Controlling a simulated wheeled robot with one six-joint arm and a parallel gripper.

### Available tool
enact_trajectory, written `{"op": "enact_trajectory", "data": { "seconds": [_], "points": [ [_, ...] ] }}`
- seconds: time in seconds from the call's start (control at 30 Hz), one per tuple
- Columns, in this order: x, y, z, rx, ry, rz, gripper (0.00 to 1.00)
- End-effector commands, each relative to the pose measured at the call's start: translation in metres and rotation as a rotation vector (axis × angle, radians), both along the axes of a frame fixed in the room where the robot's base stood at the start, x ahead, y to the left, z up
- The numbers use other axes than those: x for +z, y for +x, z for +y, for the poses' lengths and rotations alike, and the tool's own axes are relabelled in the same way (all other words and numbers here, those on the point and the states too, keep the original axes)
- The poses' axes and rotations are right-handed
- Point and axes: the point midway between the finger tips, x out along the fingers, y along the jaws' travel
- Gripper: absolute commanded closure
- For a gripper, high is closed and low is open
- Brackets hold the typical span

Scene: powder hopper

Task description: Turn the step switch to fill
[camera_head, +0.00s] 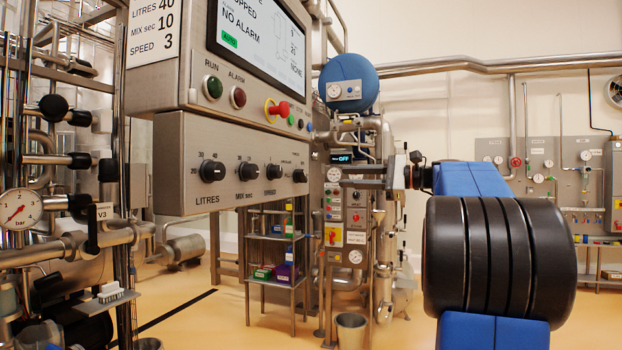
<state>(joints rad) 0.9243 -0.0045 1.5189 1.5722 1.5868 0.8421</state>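The grey control box (233,160) hangs under the screen cabinet at left centre. It carries a row of black knobs: one over LITRES (212,171), one over MIX sec (248,171), a third (274,171), and one at the right end (299,176). The small lettering around the two right-hand knobs is not readable, so I cannot tell for sure which is the step switch. My gripper (414,171) shows small and dark at the end of my blue and black arm, right of the box and apart from it.
The screen cabinet (190,60) has a green RUN button (213,87), a red ALARM lamp (239,97) and a red stop button (278,110). Pipes and a gauge (20,208) stand at left. A shelf rack (275,250) and bucket (351,330) stand behind.

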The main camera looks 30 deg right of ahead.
Motion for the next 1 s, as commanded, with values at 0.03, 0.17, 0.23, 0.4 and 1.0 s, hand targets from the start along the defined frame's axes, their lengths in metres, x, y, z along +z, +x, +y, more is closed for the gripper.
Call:
{"op": "enact_trajectory", "data": {
  "seconds": [0.03, 0.17, 0.23, 0.4, 1.0],
  "points": [
    [0.000, 0.006, 0.006, 0.004, 0.000, 0.001, 0.69],
    [0.000, 0.023, 0.019, 0.003, 0.000, 0.000, 0.69],
    [0.000, 0.031, 0.026, 0.004, 0.000, 0.001, 0.69],
    [0.000, 0.052, 0.042, 0.003, 0.000, 0.000, 0.69],
    [0.000, 0.098, 0.077, 0.000, 0.000, 0.000, 0.69]
  ]
}}
